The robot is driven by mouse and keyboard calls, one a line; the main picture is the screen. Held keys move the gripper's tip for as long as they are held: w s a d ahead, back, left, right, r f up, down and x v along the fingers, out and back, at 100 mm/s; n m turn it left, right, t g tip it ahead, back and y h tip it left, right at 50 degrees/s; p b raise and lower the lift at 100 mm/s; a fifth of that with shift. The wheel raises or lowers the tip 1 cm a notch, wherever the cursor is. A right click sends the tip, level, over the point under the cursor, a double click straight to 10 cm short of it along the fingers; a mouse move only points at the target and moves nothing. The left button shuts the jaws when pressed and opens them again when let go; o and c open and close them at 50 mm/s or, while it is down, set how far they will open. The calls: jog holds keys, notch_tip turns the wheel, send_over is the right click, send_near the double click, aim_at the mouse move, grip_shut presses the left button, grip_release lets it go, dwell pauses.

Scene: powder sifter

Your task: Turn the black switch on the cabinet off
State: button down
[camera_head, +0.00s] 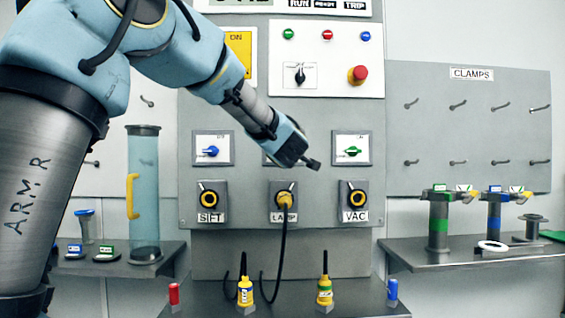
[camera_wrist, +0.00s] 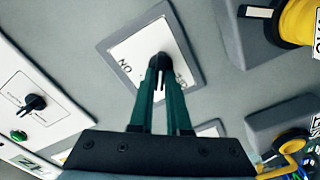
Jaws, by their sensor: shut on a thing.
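My gripper (camera_head: 311,163) is at the middle switch plate of the cabinet (camera_head: 320,112), between the plates with the blue and green switches. In the wrist view its two dark green fingers (camera_wrist: 161,80) are shut on a black switch (camera_wrist: 159,60). This switch stands on a white plate (camera_wrist: 134,45) with a grey frame. The letters "ON" show left of the knob; the lettering on its right is partly covered. The fingers hide much of the knob, and I cannot tell its exact angle. In the head view my gripper hides this switch and most of its plate.
A blue switch (camera_head: 211,151) and a green switch (camera_head: 352,151) flank my gripper. Above are another black knob (camera_head: 300,76) and a red push button (camera_head: 357,75). Below, a black cable (camera_head: 283,245) hangs from the LAMP socket (camera_head: 284,200). Shelves with parts stand on both sides.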

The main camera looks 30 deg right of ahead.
jog(key=shift+f+n+b, duration=0.15)
jog(key=shift+n+b, duration=1.25)
jog(key=shift+n, duration=0.3)
jog(key=shift+f+n+b, duration=0.15)
jog(key=shift+n+b, duration=1.2)
jog(key=shift+n, duration=0.35)
jog(key=c, duration=0.9)
grip_release()
jog(key=b+v, duration=0.1)
jog(key=v, duration=0.9)
jog(key=shift+s+a+r, duration=0.1)
jog(key=shift+s+a, duration=0.1)
jog(key=shift+s, duration=0.15)
